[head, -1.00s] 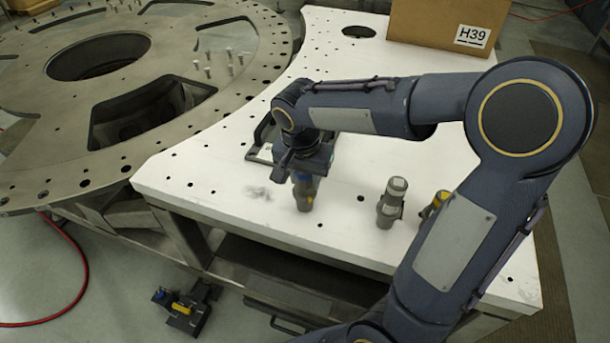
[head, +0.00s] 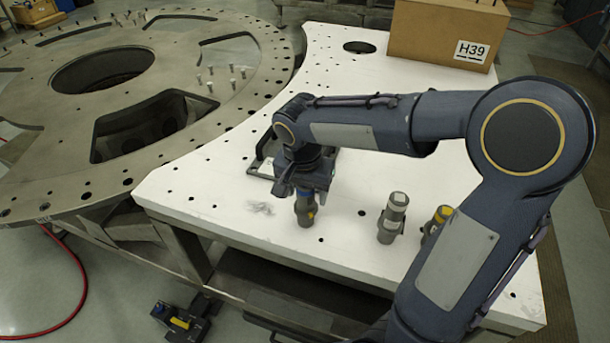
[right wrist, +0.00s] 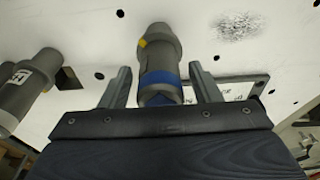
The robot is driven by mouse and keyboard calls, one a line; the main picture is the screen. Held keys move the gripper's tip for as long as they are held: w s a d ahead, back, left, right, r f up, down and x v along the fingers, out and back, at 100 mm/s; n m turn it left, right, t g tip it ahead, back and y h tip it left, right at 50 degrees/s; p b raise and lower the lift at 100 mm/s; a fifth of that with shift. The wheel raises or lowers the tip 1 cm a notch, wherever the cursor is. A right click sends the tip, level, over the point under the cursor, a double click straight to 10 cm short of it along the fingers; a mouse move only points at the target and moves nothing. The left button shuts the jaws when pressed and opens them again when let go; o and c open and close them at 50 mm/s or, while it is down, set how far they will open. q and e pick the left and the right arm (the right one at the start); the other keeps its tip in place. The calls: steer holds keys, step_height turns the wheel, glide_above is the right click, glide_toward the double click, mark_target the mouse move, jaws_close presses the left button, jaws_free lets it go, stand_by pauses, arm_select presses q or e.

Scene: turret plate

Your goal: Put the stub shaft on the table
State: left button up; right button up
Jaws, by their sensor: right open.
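The stub shaft (head: 305,207) is a grey stepped cylinder with a blue band and a yellow mark. It stands about upright on the white table (head: 225,170), near its front edge. My right gripper (head: 308,189) is over its upper end. In the right wrist view, my right gripper (right wrist: 160,88) is open, with a finger on each side of the shaft (right wrist: 160,60) and a gap to both. The shaft's top end is partly hidden by the gripper body. My left gripper is not in view.
A second grey shaft (head: 393,218) and a yellow-marked one (head: 437,219), partly behind my arm, stand to the right. A black-handled frame (head: 262,165) lies behind the gripper. A cardboard box (head: 440,35) stands at the back. The large turret plate (head: 60,185) is at left.

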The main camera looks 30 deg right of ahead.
steer(key=r, duration=0.3)
steer(key=a+r, duration=0.1)
steer(key=r, duration=0.3)
steer(key=s+r, duration=0.1)
steer(key=r, duration=0.2)
steer(key=shift+a+r, duration=0.15)
steer(key=shift+r, duration=0.2)
steer(key=shift+s+r, duration=0.15)
steer(key=shift+r, duration=0.1)
steer(key=s+a+f+n+t+y, duration=0.1)
steer(key=s+f+n, duration=0.3)
steer(key=s, duration=0.4)
steer(key=s+a+f+n+t+y, duration=0.2)
steer(key=s+f+n+t+y, duration=0.1)
steer(key=s, duration=0.4)
steer(key=shift+s+f+n+y, duration=0.4)
steer(key=shift+f+n+y, duration=0.25)
steer(key=shift+f, duration=0.3)
